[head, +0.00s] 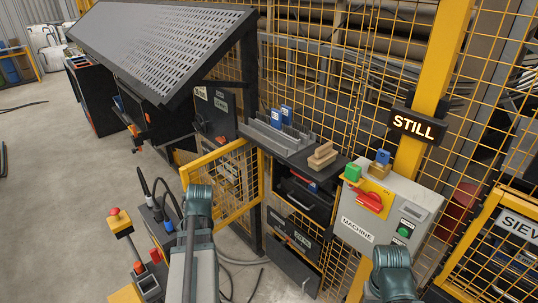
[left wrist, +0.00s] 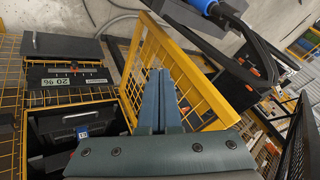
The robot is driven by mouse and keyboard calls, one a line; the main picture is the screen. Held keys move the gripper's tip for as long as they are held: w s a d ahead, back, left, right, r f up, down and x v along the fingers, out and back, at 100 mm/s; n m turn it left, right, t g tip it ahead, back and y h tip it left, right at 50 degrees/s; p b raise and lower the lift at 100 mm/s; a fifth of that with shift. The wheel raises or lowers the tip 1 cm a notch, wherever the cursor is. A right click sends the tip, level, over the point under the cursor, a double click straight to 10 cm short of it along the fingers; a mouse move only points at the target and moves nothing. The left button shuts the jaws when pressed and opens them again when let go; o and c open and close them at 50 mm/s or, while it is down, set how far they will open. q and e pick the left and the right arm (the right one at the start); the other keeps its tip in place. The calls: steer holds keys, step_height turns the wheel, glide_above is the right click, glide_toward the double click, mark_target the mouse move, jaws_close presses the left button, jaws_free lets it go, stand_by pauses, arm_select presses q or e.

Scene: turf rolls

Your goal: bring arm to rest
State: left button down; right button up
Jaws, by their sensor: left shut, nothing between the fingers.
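In the left wrist view my left gripper (left wrist: 160,75) shows two long blue-grey fingers closed together, with nothing between them. They point toward a yellow mesh gate (left wrist: 212,92), which lies behind and beside them; I cannot tell how near. In the head view my left arm (head: 200,235) rises from the bottom in front of the same gate (head: 230,180), and its fingers cannot be made out. Part of my right arm (head: 391,272) shows at the lower right, below the machine box. My right gripper is not in view.
The grey machine box (head: 390,215) carries a red rotary switch and small blocks. A lit "STILL" sign (head: 418,125) hangs on a yellow post. A dark shelf (head: 325,172) holds wooden blocks. A control post with a red button (head: 118,220) and cables stand left. Floor is open farther left.

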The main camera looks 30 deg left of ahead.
arm_select(q)
steer(key=w+d+f+m+g+h, duration=0.1)
steer(key=w+d+f+h, duration=0.1)
steer(key=d, duration=1)
steer(key=w+d+f+m+h, duration=0.1)
steer(key=w+d+h, duration=0.15)
steer(key=d, duration=1.05)
steer(key=s+d+m+g, duration=0.1)
steer(key=s+d, duration=0.2)
steer(key=d, duration=0.5)
steer(key=s+d+f+m+g, duration=0.1)
steer(key=s+d, duration=0.2)
steer(key=d, duration=0.5)
steer(key=s+d+m+g, duration=0.1)
steer(key=s+d, duration=0.3)
steer(key=d, duration=0.4)
steer(key=shift+f+g, duration=0.15)
steer(key=shift+g, duration=0.25)
